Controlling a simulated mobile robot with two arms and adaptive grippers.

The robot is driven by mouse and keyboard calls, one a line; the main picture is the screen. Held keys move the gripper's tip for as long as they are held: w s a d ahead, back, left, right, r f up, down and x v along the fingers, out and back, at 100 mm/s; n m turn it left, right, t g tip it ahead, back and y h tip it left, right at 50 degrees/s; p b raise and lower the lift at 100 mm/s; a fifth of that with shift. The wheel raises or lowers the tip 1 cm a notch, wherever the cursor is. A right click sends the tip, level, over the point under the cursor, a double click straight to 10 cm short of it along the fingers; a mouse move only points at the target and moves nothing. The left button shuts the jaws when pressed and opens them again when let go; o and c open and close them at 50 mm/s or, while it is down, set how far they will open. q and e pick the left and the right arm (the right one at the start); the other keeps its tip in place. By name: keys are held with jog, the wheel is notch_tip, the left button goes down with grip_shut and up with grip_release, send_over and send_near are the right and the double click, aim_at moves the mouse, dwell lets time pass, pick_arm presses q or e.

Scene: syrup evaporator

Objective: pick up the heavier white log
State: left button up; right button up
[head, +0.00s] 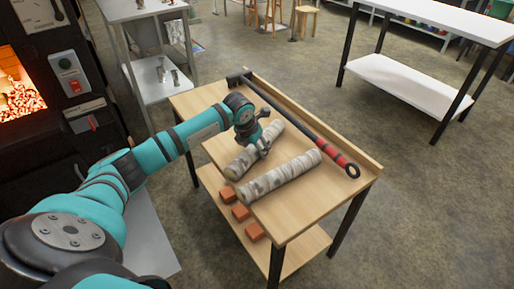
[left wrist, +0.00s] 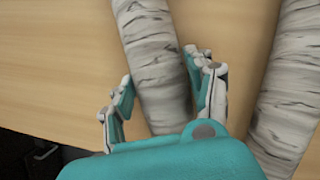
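Two white birch-bark logs lie side by side on the wooden table (head: 300,215). The left log (head: 243,163) is partly hidden under my left gripper (head: 262,146); the right log (head: 280,180) lies in the open, nearer the table's front right. In the left wrist view the fingers of my left gripper (left wrist: 162,92) stand on either side of the left log (left wrist: 150,45), spread open, with a narrow strip of wood showing beside the left finger. The right log (left wrist: 285,95) is outside the fingers. Weight cannot be seen. My right gripper is not in view.
A long black-and-red tool (head: 300,125) lies along the table's back edge, behind the logs. Several orange blocks (head: 240,212) are at the table's lower left. A glowing firebox (head: 18,90) is at the far left. A white shelf table (head: 415,80) stands at the back right.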

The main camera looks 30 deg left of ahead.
pick_arm(q)
grip_shut()
jog(key=shift+r, duration=0.1)
jog(key=shift+w+r, duration=0.1)
